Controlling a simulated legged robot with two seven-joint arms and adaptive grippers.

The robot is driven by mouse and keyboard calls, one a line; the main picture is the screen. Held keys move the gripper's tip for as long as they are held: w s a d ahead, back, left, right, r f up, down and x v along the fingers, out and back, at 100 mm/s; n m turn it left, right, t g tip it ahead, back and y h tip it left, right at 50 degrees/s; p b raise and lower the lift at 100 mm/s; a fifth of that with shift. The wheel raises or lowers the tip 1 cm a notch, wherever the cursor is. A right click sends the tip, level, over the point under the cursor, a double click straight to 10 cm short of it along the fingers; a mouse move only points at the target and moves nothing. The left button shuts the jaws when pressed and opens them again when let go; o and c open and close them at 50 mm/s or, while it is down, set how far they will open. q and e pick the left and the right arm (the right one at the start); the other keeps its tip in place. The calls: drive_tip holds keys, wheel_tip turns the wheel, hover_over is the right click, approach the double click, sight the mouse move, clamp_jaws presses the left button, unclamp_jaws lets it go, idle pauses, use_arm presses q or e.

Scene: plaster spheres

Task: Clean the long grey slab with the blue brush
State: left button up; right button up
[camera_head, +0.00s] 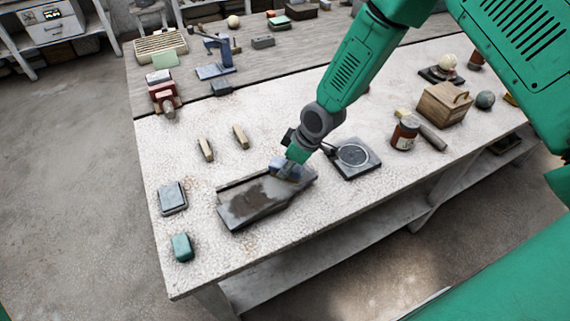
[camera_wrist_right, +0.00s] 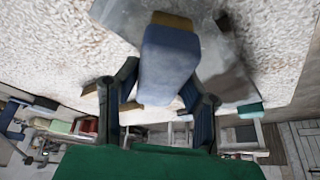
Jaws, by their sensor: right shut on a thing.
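The long grey slab (camera_head: 275,207) lies on the pale speckled table, with a dark brown stain over its middle and left part. My right gripper (camera_head: 292,164) is over the slab's right end, shut on the blue brush (camera_head: 282,172). In the right wrist view the blue brush (camera_wrist_right: 168,65) sits between the two fingers of my right gripper (camera_wrist_right: 158,82), over the grey slab (camera_wrist_right: 223,75). A brownish strip shows at the brush's far end. I cannot tell whether the brush touches the slab. My left gripper is not in view.
A dark square plate with a ring (camera_head: 355,157) lies just right of the slab. A grey-blue block (camera_head: 172,197) and a teal block (camera_head: 182,247) are to its left. Two small wooden pieces (camera_head: 240,136) lie behind. A jar (camera_head: 404,134) and wooden box (camera_head: 440,105) stand right.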

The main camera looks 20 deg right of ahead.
sight(301, 168)
drive_tip(key=shift+s+d+r+p, duration=0.1)
drive_tip(key=shift+s+d+p, duration=0.45)
drive_tip(key=shift+s+d, duration=0.8)
drive_tip(key=shift+w+a+b, duration=0.8)
drive_tip(key=shift+w+a, duration=0.8)
drive_tip(key=shift+w, duration=0.05)
drive_tip(key=shift+s+d+r+p, duration=0.6)
drive_tip(key=shift+s+d+p, duration=0.1)
drive_tip(key=shift+p, duration=0.2)
drive_tip(key=shift+s+d+r, duration=0.1)
drive_tip(key=shift+s, duration=0.05)
